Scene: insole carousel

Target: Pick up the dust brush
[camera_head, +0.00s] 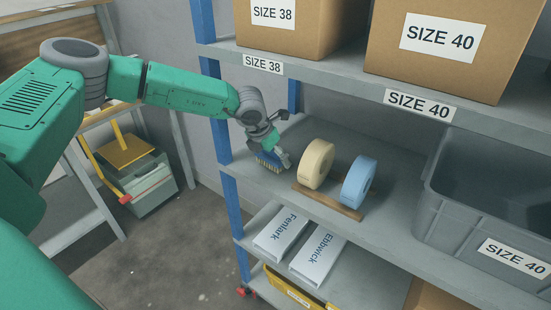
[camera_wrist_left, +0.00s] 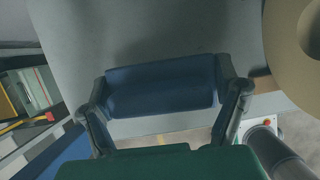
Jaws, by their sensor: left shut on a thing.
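The dust brush (camera_head: 269,162), with a blue body and tan bristles, is at the left end of the middle shelf, bristles down. My left gripper (camera_head: 277,150) is above it and shut on it. In the left wrist view the blue back of the brush (camera_wrist_left: 160,84) spans the space between the two fingers of my left gripper (camera_wrist_left: 165,92). I cannot tell whether the bristles touch the shelf. My right gripper is not in view.
A cream tape roll (camera_head: 316,163) and a blue tape roll (camera_head: 358,182) stand in a wooden holder (camera_head: 328,201) just right of the brush. A grey bin (camera_head: 450,205) stands further right. The upper shelf (camera_head: 330,76) with cardboard boxes is overhead. A blue post (camera_head: 221,142) is left.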

